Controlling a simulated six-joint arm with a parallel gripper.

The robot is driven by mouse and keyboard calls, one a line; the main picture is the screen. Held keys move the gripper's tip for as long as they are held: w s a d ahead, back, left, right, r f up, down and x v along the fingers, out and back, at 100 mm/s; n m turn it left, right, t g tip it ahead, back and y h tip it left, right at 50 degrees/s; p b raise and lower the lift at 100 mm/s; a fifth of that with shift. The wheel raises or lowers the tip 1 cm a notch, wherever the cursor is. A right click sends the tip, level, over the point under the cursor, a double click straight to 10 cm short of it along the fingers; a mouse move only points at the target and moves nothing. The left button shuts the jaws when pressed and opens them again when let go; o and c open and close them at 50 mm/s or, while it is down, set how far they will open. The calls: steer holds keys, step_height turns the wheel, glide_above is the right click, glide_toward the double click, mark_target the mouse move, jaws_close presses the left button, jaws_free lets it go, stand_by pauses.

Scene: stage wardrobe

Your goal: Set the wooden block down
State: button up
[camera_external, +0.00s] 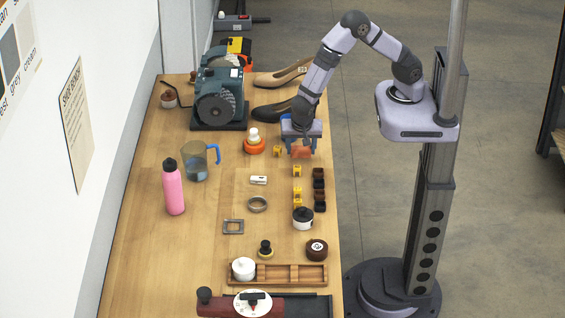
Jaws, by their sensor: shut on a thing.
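My gripper (301,145) points down over the far right part of the workbench. It is shut on a reddish-brown wooden block (301,153), which shows just below the jaws. The arm partly hides the block's upper part. I cannot tell whether the block touches the bench top or hangs a little above it.
Small yellow pieces (297,171) and dark brown pieces (319,178) lie just in front of the gripper. An orange-based bottle (254,142) and a black shoe (276,110) are close by. A grinder (218,103) stands behind left. Bare wood (223,200) shows mid-bench.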

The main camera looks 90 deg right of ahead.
mark_target(301, 147)
step_height(301, 147, up, 9)
steer(key=shift+f+b, duration=0.15)
steer(key=shift+b, duration=1.05)
steer(key=w+a+n+t+y+b, duration=0.2)
steer(key=w+a+n+t+y, duration=0.2)
steer(key=w+a+n, duration=1.8)
steer(key=shift+w+a+y+b, duration=0.3)
steer(key=shift+w+a+y, duration=0.7)
steer(key=shift+w, duration=0.95)
steer(key=shift+n, duration=0.3)
steer(key=shift+f+p, duration=0.85)
steer(key=shift+f, duration=4.05)
